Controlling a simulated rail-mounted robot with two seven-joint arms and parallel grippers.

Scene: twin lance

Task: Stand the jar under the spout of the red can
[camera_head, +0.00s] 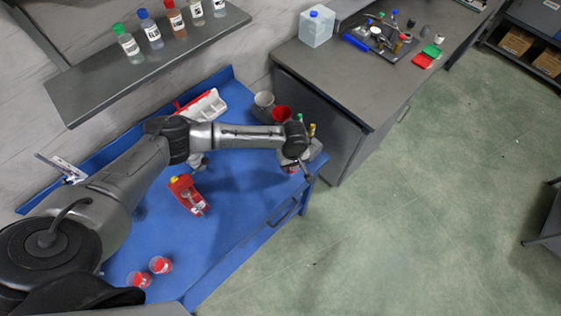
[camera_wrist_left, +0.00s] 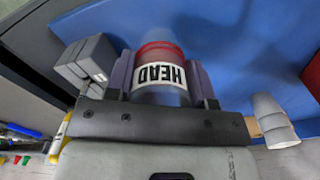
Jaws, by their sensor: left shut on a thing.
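The jar (camera_wrist_left: 160,75) is clear with a red band and a white label reading HEAD, which appears upside down in the left wrist view. My left gripper (camera_wrist_left: 161,88) is shut on it, one finger on each side. In the head view the gripper (camera_head: 292,164) is at the right end of the blue bench, with only a little of the jar showing below it. I cannot tell whether the jar touches the bench. The red can (camera_head: 184,189), with a yellow top and a grey part at its front, stands mid-bench, left of the gripper. My right gripper is not in view.
Two cups with red contents (camera_head: 160,265) stand at the bench's front left. A shelf of bottles (camera_head: 150,60) overhangs. Blue bench between can and gripper looks clear.

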